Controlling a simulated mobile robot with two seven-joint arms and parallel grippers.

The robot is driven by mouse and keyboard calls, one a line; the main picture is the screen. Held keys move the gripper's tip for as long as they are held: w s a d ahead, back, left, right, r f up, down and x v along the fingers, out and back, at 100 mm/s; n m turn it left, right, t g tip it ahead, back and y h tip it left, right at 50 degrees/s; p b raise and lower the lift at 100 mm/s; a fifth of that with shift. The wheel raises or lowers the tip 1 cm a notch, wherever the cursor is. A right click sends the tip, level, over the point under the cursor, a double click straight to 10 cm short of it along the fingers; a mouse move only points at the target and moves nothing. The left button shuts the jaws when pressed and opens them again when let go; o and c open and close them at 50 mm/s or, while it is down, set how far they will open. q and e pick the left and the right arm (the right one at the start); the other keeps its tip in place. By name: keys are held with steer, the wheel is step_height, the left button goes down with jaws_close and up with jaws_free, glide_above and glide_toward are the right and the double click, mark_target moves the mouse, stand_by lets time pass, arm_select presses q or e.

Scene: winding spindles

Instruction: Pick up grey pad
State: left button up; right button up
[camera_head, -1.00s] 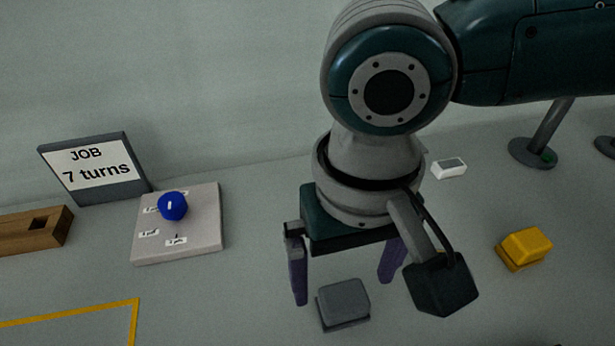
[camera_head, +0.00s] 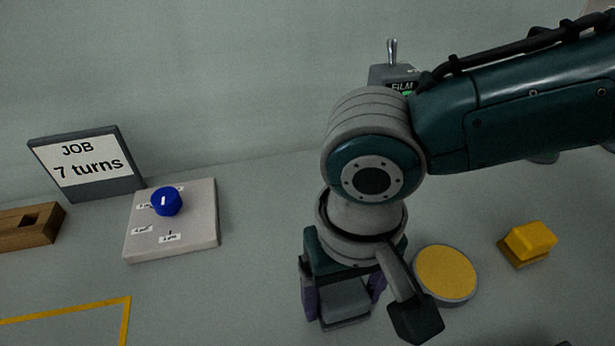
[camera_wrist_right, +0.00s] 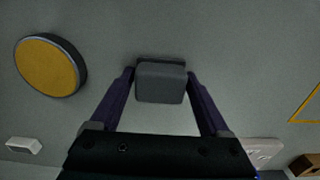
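The grey pad (camera_head: 345,302) lies on the table in the lower middle of the head view, partly covered by my right gripper (camera_head: 342,297). In the right wrist view the grey pad (camera_wrist_right: 161,82) sits between the two purple fingers of my right gripper (camera_wrist_right: 160,75), one at each side. The fingers stand apart, with narrow gaps seeming to show beside the pad; firm contact cannot be made out. My left gripper is in neither view.
A yellow-topped round disc (camera_head: 446,273) lies just right of my right gripper. A yellow block (camera_head: 527,243) is farther right. A panel with a blue knob (camera_head: 167,202), a "7 turns" sign (camera_head: 88,166) and a wooden block (camera_head: 28,228) stand left. A FILM device (camera_head: 392,76) is behind.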

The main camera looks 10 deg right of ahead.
mark_target(344, 292)
steer(key=c, duration=0.9)
steer(key=shift+r, duration=0.6)
steer(key=shift+r+p, duration=2.05)
steer(key=shift+r, duration=7.4)
